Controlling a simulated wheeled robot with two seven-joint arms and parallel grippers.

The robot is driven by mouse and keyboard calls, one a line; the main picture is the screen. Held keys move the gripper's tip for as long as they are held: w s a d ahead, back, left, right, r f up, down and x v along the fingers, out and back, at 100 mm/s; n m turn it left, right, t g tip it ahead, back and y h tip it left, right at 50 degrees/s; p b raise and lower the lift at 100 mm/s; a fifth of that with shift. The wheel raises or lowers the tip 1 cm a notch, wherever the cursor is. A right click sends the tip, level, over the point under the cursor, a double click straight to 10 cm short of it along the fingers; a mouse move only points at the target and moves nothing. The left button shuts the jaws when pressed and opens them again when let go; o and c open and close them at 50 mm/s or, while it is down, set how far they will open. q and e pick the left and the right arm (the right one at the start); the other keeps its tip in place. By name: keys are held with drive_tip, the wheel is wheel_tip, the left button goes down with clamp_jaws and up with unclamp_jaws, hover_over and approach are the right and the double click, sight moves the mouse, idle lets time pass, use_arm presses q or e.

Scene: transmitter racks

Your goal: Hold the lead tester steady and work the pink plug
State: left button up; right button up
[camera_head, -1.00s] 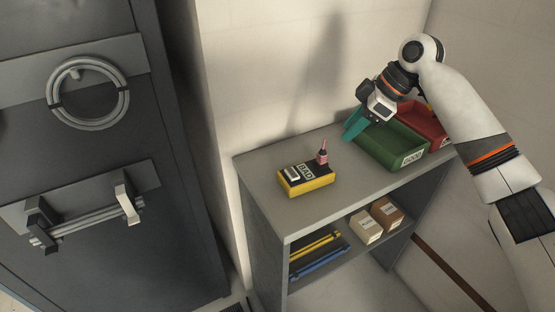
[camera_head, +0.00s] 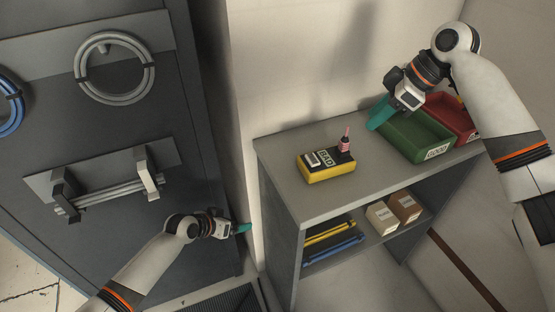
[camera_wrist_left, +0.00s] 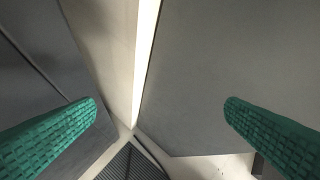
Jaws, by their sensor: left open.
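The lead tester (camera_head: 328,177), a yellow and black box with a light "BAD" label, sits on the grey shelf top. The pink plug (camera_head: 345,142) stands upright at the tester's right end, apparently in it. My left gripper (camera_head: 243,228) is to the left of the shelf unit and below its top, away from the tester. In the left wrist view its teal fingers (camera_wrist_left: 160,118) are wide apart with nothing between them. My right gripper (camera_head: 378,118) is right of the tester, beside the green bin, not touching the tester. Its finger gap cannot be made out.
A green bin (camera_head: 418,137) labelled "GOOD" and a red bin (camera_head: 452,117) stand at the shelf's right. Small boxes (camera_head: 381,218) and blue and yellow bars lie on the lower shelf. A dark cabinet (camera_head: 100,125) with hanging cable loops stands left. The shelf top (camera_head: 325,207) before the tester is clear.

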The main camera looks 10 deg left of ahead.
use_arm(q)
drive_tip(key=w+d+r+m+h, duration=0.2)
drive_tip(key=d+r, duration=0.1)
drive_tip(key=r, duration=0.8)
drive_tip(key=m+h, duration=0.4)
drive_tip(key=m, duration=0.1)
approach(320, 163)
drive_tip(key=w+a+f, duration=0.1)
drive_tip(key=a+f, duration=0.3)
drive_tip(key=a, duration=0.1)
drive_tip(key=d+r+m, duration=0.1)
drive_tip(key=w+d+r+m+g, duration=0.1)
drive_tip(key=d, duration=0.1)
drive_tip(key=shift+d+h, duration=0.1)
drive_tip(key=shift+h, duration=0.3)
drive_tip(key=x, duration=1.1)
drive_tip(key=shift+w+d, duration=0.3)
drive_tip(key=shift+c, duration=0.2)
drive_tip(key=c, duration=1.1)
drive_tip(key=shift+c, duration=0.2)
